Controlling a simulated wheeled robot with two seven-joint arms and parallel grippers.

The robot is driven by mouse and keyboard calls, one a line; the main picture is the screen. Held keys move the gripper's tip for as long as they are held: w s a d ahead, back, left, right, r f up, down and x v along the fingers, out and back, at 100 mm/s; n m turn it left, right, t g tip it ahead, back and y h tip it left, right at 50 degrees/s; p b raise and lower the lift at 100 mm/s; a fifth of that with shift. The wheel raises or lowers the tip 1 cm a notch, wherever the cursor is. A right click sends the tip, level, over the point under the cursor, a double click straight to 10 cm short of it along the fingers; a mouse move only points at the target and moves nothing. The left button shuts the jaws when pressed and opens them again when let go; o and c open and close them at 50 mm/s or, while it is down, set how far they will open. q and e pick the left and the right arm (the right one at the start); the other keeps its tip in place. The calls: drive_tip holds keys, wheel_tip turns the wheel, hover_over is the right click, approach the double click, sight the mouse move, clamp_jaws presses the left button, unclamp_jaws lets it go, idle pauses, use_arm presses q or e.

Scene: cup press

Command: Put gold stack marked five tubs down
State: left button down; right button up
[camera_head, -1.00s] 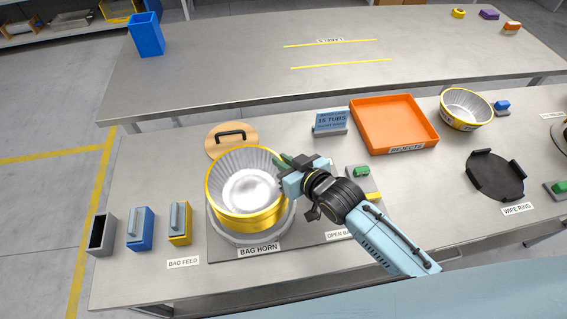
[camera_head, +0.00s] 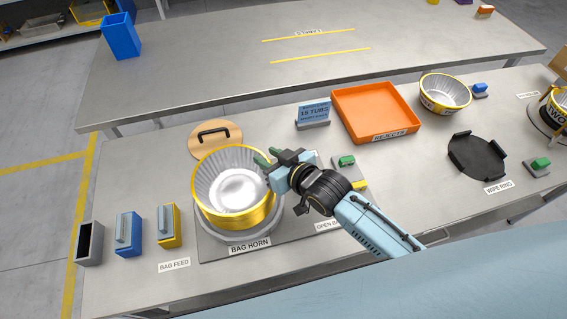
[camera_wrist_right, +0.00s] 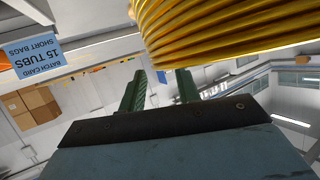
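A gold stack of tubs (camera_head: 240,218) with a silvery fluted inside stands upright on the round base at the BAG HORN label. No number shows on its visible side. My right gripper (camera_head: 268,157) is at the stack's right rim. In the right wrist view, its two green fingers (camera_wrist_right: 161,80) are apart with a gap between them, and the ribbed gold side of the stack (camera_wrist_right: 225,30) lies close past the fingertips. I cannot tell whether they touch it. My left gripper is not in view.
A wooden lid (camera_head: 228,146) lies behind the stack. A batch card (camera_head: 313,112), an orange REJECTS tray (camera_head: 347,128), a gold-rimmed tub (camera_head: 428,98) and a black wipe ring (camera_head: 480,158) stand rightward. Another stack (camera_head: 557,116), marked TWO, is at the right edge. Yellow and blue holders stand left.

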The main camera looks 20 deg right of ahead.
drive_tip(key=v, duration=1.1)
drive_tip(key=shift+s+d+p, duration=0.2)
drive_tip(key=shift+s+p, duration=0.05)
drive_tip(key=shift+p, duration=0.2)
